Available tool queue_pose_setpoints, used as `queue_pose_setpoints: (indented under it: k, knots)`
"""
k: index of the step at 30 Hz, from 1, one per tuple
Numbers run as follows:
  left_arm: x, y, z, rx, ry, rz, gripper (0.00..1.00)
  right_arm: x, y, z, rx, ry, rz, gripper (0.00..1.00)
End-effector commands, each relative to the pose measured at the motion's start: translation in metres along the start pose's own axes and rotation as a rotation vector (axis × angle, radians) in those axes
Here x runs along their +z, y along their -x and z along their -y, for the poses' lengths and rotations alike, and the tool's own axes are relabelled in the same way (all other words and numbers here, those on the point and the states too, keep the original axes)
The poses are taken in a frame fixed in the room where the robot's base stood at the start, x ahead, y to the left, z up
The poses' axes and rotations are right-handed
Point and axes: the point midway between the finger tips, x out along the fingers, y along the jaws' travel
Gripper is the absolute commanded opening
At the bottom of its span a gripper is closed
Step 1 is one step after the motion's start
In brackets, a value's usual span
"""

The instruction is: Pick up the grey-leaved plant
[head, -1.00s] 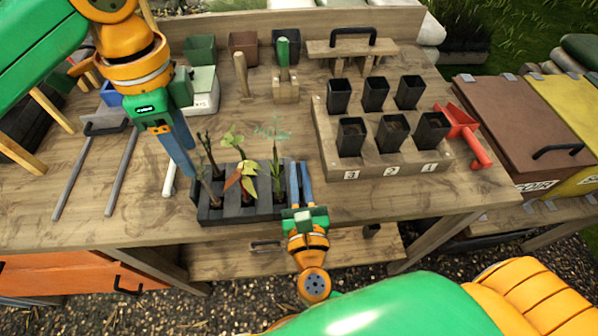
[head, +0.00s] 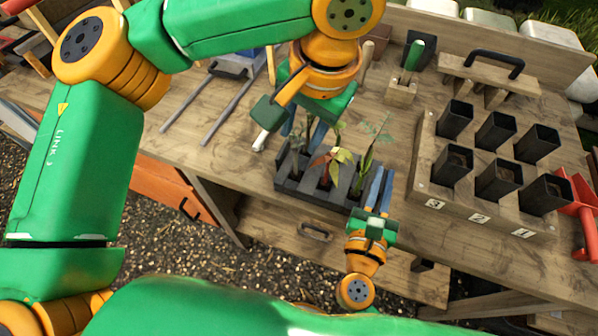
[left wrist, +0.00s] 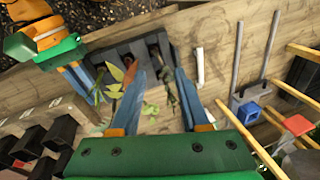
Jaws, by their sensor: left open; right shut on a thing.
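A dark tray (head: 318,195) holds several small plants. A dark-stemmed plant (head: 297,147) stands at its left, a red and yellow-green one (head: 331,160) in the middle, a green one (head: 364,170) at the right. A thin plant with pale grey-green leaves (head: 377,133) shows behind. Which is called grey-leaved is hard to tell. My left gripper (head: 306,130) is open over the tray's left part; in the left wrist view its fingers (left wrist: 160,78) flank a dark stem (left wrist: 167,82). My right gripper (head: 379,190) is shut on the tray's right end.
A wooden block with several black pots (head: 494,130) stands at the right, with a red scoop (head: 581,205) beside it. A green-handled tool (head: 412,56) stands behind. Grey rods (head: 222,108) lie at the left. A white tube (left wrist: 199,68) lies beside the tray.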

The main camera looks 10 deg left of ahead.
Motion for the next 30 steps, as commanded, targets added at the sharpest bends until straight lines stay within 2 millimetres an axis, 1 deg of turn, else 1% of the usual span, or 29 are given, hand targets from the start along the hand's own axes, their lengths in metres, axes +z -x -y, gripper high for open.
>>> queue_pose_setpoints:
  k: [1, 3, 6, 9, 10, 12, 14, 19, 24, 30]
  knots:
    - [0.002, 0.000, -0.004, -0.023, 0.150, -0.020, 0.46, -0.001, 0.000, 0.000, 0.000, 0.000, -0.002, 0.00]
    - [0.004, 0.000, -0.008, -0.043, 0.388, -0.058, 0.46, -0.001, 0.000, 0.000, 0.000, 0.000, -0.002, 0.00]
    - [0.007, 0.001, -0.012, -0.053, 0.671, -0.113, 0.46, -0.001, 0.000, 0.000, 0.000, 0.000, -0.002, 0.00]
    - [0.008, 0.002, -0.015, -0.047, 0.867, -0.154, 0.46, -0.001, 0.000, 0.000, 0.000, 0.000, -0.002, 0.00]
    - [0.008, 0.002, -0.016, -0.044, 0.908, -0.164, 0.46, -0.001, 0.000, 0.000, 0.000, 0.000, -0.002, 0.00]
    - [0.008, 0.001, -0.016, -0.040, 0.975, -0.178, 0.46, -0.001, 0.000, 0.000, 0.000, 0.000, -0.002, 0.00]
    - [0.008, -0.006, -0.016, -0.038, 1.004, -0.181, 0.46, -0.001, 0.000, 0.000, 0.000, 0.000, -0.002, 0.00]
    - [0.003, -0.045, -0.011, -0.038, 1.014, -0.180, 0.46, -0.001, 0.000, 0.000, 0.000, 0.000, -0.002, 0.00]
    - [-0.001, -0.069, -0.008, -0.037, 1.013, -0.182, 0.46, -0.001, 0.000, 0.000, 0.000, 0.000, -0.002, 0.00]
    - [-0.007, -0.107, -0.004, -0.038, 1.013, -0.181, 0.46, -0.001, 0.000, 0.000, 0.000, 0.000, -0.002, 0.00]
